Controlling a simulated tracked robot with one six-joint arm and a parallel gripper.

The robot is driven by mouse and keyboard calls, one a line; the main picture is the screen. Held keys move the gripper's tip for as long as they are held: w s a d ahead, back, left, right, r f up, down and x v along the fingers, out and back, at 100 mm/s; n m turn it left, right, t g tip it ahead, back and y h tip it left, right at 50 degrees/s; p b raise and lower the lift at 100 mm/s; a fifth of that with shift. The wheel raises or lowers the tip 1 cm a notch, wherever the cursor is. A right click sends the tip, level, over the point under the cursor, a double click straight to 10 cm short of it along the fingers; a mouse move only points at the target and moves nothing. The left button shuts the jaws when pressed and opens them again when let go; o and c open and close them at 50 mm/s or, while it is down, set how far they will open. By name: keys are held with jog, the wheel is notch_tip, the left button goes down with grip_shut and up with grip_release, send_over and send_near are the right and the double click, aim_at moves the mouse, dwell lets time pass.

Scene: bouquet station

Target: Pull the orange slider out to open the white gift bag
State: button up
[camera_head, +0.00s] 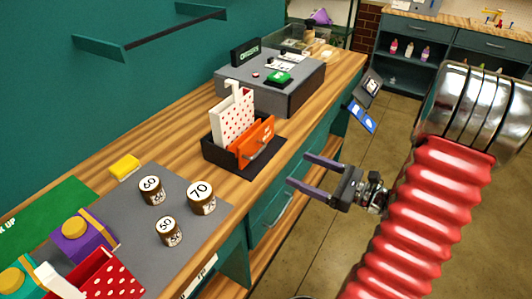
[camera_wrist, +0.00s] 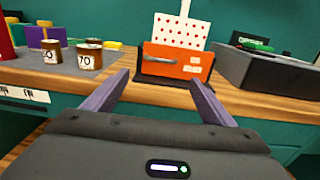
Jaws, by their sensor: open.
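The orange slider (camera_head: 257,141) is an upright orange panel with a silver handle, set at the front of a black holder (camera_head: 225,153). The white gift bag (camera_head: 233,116) with red dots stands upright in the holder just behind the slider. In the wrist view the slider (camera_wrist: 177,62) sits ahead, between and beyond my fingertips, with the dotted bag (camera_wrist: 180,30) above and behind it. My gripper (camera_head: 297,170) is open and empty, off the counter's front edge and apart from the slider. The holder's inside is mostly hidden.
Jars marked 60 (camera_head: 151,191), 70 (camera_head: 201,198) and 50 (camera_head: 168,231) stand on a grey mat left of the holder. A grey console (camera_head: 270,85) with a green button stands behind it. A yellow block (camera_head: 125,167) lies near the wall. Bare wood surrounds the holder.

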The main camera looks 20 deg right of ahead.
aim_at(261, 151)
jog(key=shift+d, duration=0.2)
jog(key=shift+x, duration=6.9)
jog(key=shift+c, duration=0.5)
jog(key=shift+d, duration=0.15)
jog(key=c, duration=1.1)
